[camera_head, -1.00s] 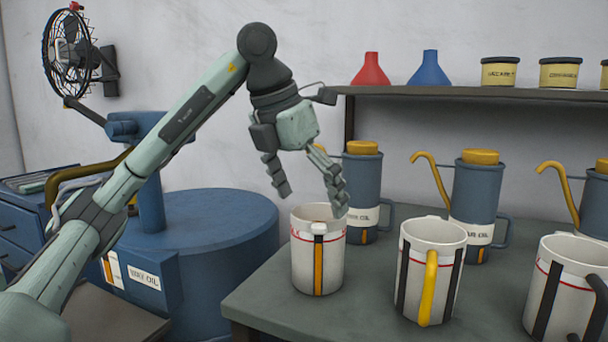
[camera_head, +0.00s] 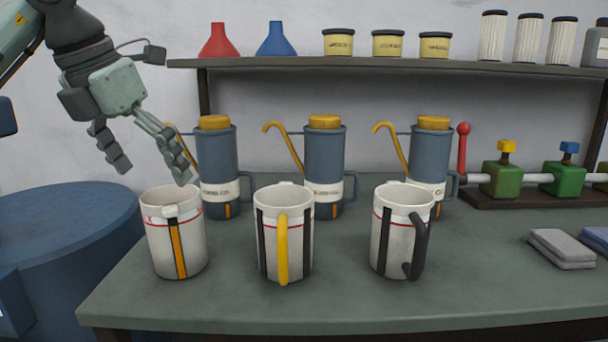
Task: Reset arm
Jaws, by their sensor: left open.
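My left gripper (camera_head: 150,172) is open and empty at the upper left. Its fingers point down, above and a little left of the leftmost white mug. One fingertip overlaps the back rim of that mug in the picture; I cannot tell whether they touch. The upper part of my left arm runs out of the picture at the top left. My right gripper is not in view.
Three white mugs, left (camera_head: 162,240), middle (camera_head: 299,235) and right (camera_head: 397,240), stand on the grey-green table (camera_head: 340,300). Blue oil cans (camera_head: 325,165) stand behind them. A shelf (camera_head: 400,68) holds funnels and tins. Grey cloths (camera_head: 562,250) lie at right.

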